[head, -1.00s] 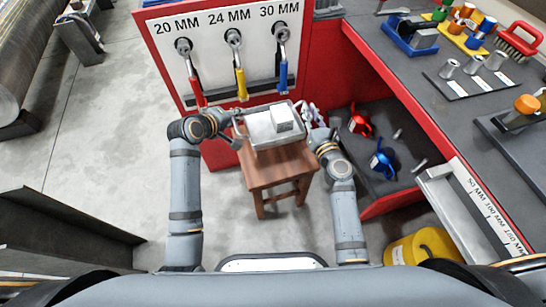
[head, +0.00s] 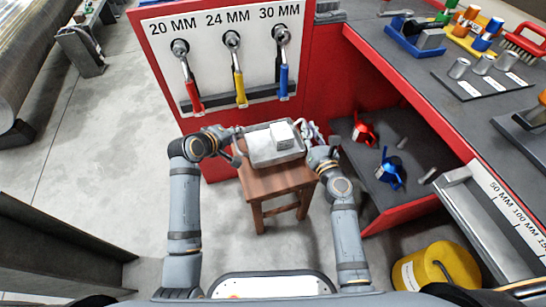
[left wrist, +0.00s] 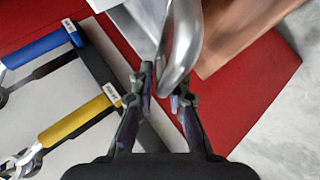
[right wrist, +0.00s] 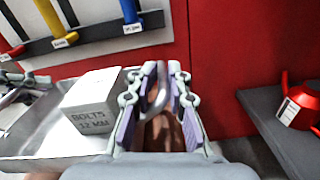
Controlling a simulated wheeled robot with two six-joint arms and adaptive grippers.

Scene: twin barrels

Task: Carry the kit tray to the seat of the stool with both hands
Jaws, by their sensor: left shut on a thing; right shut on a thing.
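The silver kit tray (head: 262,157) is over the wooden stool (head: 284,182) in the head view, with a white box marked bolts (head: 281,134) in it. I cannot tell whether the tray touches the seat. My left gripper (head: 236,141) is shut on the tray's left handle, a metal loop that fills the left wrist view (left wrist: 178,50). My right gripper (head: 314,147) is shut on the right handle; the right wrist view shows the handle between the fingers (right wrist: 158,100). The box also shows in the right wrist view (right wrist: 92,101).
A red cabinet (head: 316,70) with a white panel of hanging wrenches stands just behind the stool. A low grey shelf (head: 400,150) with a red and a blue item is at right.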

